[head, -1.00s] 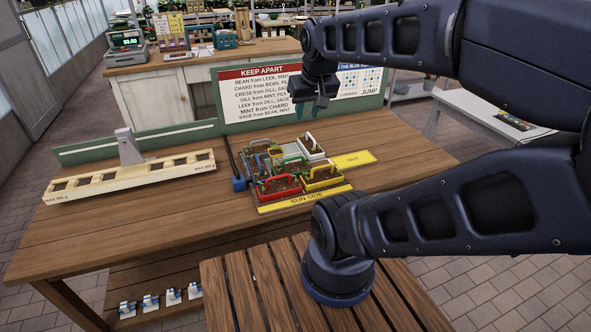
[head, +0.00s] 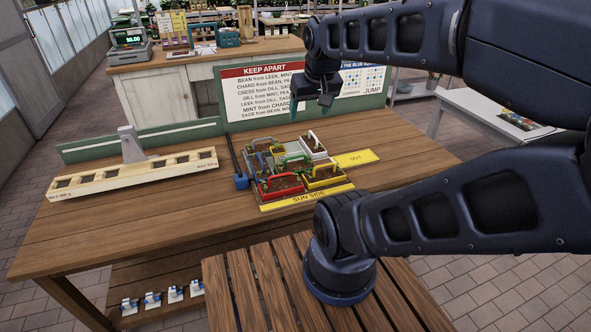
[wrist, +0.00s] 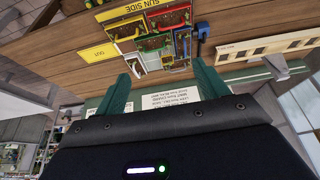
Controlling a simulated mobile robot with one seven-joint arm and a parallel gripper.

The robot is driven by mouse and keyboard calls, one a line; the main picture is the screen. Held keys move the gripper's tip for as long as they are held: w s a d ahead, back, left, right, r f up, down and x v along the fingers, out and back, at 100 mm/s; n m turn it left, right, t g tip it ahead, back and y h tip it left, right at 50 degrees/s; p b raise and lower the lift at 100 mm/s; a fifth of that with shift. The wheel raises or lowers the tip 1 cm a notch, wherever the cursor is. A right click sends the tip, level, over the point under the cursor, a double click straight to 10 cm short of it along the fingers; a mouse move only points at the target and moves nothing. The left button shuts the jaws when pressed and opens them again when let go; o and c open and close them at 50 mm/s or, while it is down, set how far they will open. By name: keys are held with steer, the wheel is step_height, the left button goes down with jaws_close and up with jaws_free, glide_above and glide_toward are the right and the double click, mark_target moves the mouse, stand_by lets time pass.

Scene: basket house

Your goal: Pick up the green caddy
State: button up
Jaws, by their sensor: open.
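The green caddy (head: 292,163) stands among other caddies in a grid tray on the wooden table. Its green handle shows, but neighbouring caddies partly hide its body. In the wrist view, the green caddy (wrist: 153,43) appears upside down beyond my fingertips. My gripper (head: 309,107) is above the table, behind and above the tray, in front of the sign board. Its two teal fingers are apart and empty in the wrist view (wrist: 161,72). The gripper touches no caddy.
Close around it are red (head: 280,183), yellow (head: 323,177) and white (head: 313,147) caddies. A wooden rack (head: 135,174) stands left, the sign board (head: 270,98) behind. The table's front left is clear.

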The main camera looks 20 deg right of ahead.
steer(key=w+f+m+g, duration=0.1)
steer(key=w+f+m, duration=0.35)
steer(key=w, duration=0.35)
steer(key=m+g, duration=0.4)
steer(key=m, duration=0.9)
glide_above(295, 166)
steer(key=f, duration=2.1)
steer(key=shift+s+a+f, duration=0.1)
steer(key=shift+s+f, duration=0.15)
steer(key=shift+f, duration=0.1)
steer(key=shift+f+m, duration=0.25)
steer(key=shift+f, duration=0.3)
steer(key=shift+w+f, duration=0.15)
steer(key=shift+f, duration=5)
steer(key=c, duration=0.8)
